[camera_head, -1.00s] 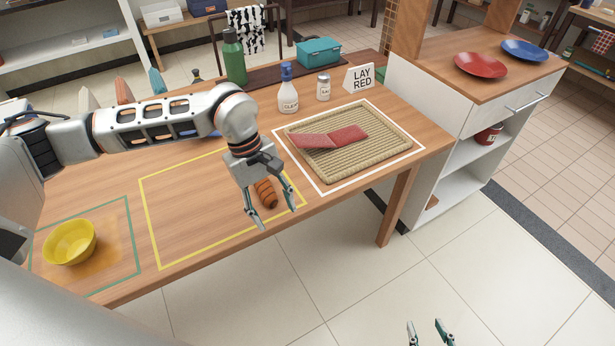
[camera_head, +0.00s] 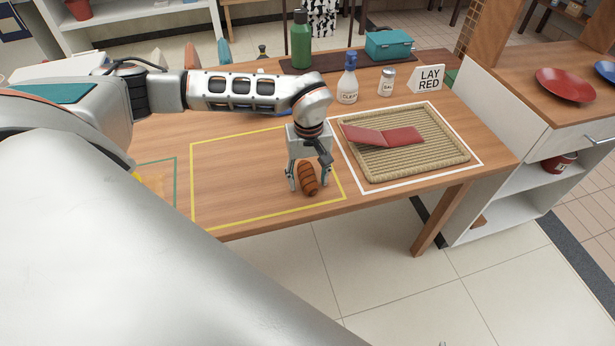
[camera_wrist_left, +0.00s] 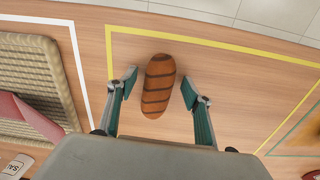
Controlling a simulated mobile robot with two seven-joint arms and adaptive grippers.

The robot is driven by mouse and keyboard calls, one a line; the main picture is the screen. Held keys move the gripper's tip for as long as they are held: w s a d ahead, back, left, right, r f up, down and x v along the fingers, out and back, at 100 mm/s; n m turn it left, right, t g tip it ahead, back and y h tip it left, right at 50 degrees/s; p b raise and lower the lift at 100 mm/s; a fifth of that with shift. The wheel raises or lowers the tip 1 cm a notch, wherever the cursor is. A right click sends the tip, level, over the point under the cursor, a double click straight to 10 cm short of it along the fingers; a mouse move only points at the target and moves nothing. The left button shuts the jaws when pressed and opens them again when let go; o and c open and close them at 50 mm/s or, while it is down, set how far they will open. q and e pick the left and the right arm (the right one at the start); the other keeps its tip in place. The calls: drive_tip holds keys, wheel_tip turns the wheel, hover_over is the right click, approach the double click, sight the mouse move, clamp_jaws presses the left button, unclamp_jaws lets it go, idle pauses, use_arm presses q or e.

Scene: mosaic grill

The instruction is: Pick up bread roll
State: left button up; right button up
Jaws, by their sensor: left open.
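The bread roll (camera_head: 308,179) is brown with dark stripes and lies on the wooden table (camera_head: 240,180), inside the yellow outline near its right front corner. My left gripper (camera_head: 308,186) points down over it, open, with one finger on each side of the roll. In the left wrist view the roll (camera_wrist_left: 158,86) lies between the two open fingertips (camera_wrist_left: 159,84), with a gap showing on both sides. My right gripper is not in view.
Right of the roll, a woven tray (camera_head: 450,160) with a folded red cloth (camera_head: 385,136) lies inside a white outline. A spray bottle (camera_head: 347,86), a salt shaker (camera_head: 386,83) and a "LAY RED" sign (camera_head: 429,78) stand behind. The yellow area's left part is clear.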

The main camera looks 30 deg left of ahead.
sight(309, 178)
use_arm(q)
drive_tip(key=shift+f, duration=0.2)
drive_tip(key=c, duration=1.2)
drive_tip(key=shift+r, duration=0.15)
wheel_tip(309, 178, up, 20)
drive_tip(key=shift+f+p, duration=0.1)
drive_tip(key=shift+p, duration=0.45)
